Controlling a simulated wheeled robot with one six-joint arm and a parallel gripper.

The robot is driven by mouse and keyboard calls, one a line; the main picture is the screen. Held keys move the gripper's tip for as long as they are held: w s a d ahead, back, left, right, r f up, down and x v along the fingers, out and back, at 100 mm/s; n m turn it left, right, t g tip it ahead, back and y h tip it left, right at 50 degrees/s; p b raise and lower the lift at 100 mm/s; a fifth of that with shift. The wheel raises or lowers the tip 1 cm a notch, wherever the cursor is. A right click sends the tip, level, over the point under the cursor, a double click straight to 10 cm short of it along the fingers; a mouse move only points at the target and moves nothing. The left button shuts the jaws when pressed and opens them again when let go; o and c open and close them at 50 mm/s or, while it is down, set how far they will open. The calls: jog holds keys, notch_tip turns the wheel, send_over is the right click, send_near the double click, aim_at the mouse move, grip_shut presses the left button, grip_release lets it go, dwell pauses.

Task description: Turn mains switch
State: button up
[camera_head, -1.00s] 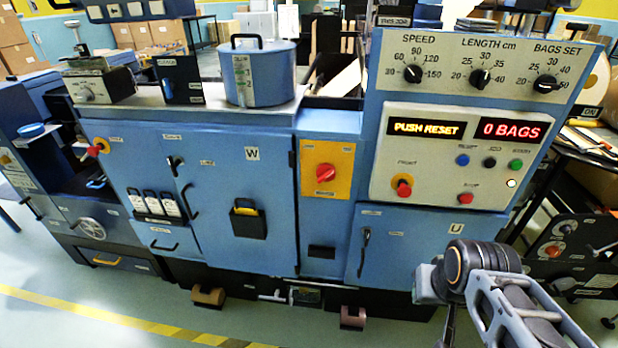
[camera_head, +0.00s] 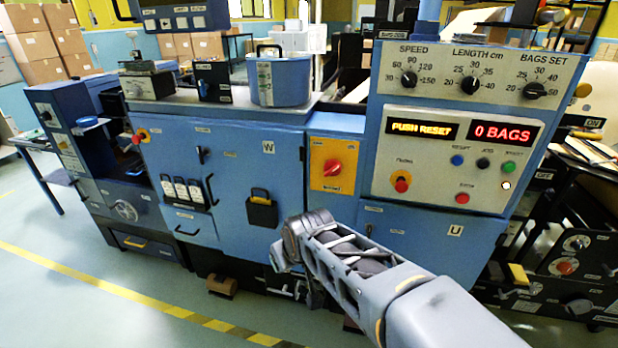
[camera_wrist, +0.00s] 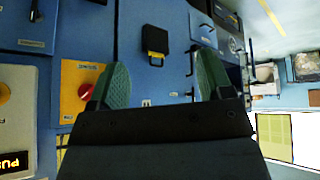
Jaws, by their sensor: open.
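The mains switch is a red rotary knob (camera_head: 332,168) on a yellow plate (camera_head: 331,185) at the middle of the blue machine front. It faces me, right of the cabinet door marked W. In the wrist view the red knob (camera_wrist: 86,92) shows at the left, partly beside the left finger, on its yellow plate (camera_wrist: 72,112). My gripper (camera_wrist: 161,62) is open and empty, its two green-padded fingers wide apart. They face the blue door, off to one side of the knob. In the head view my arm covers the lower machine front, and the fingers cannot be made out.
The control panel (camera_head: 445,170) with several buttons and lit displays is right of the switch. A black pocket (camera_head: 262,210) is fixed to the W door (camera_head: 247,180). A blue pot (camera_head: 280,80) stands on top. Floor at the lower left is clear (camera_head: 60,300).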

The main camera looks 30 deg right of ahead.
jog(key=o, duration=0.3)
jog(key=w+d+f+t+h+b, duration=0.1)
jog(key=w+d+f+t+b, duration=0.1)
jog(key=w+d, duration=0.3)
jog(key=w+f+t, duration=0.1)
jog(key=w, duration=0.3)
jog(key=shift+n+h+b, duration=0.3)
jog(key=shift+n+b, duration=0.05)
jog(key=shift+n, duration=0.05)
jog(key=shift+o, duration=0.3)
jog(key=w+d+f+n+t+h+b, duration=0.1)
jog(key=w+d+t+h+b, duration=0.1)
jog(key=w+d+t, duration=0.2)
jog(key=shift+w+d, duration=0.9)
jog(key=shift+d, duration=0.35)
jog(key=n+t+h+b, duration=0.2)
jog(key=t+h+b, duration=0.2)
jog(key=t+h, duration=0.15)
send_near(332, 173)
jog(key=p+x, duration=0.2)
jog(key=x, duration=0.8)
jog(key=shift+w+d+r, duration=0.1)
jog(key=shift+w, duration=0.25)
jog(key=shift+c, duration=0.3)
jog(key=c, duration=0.9)
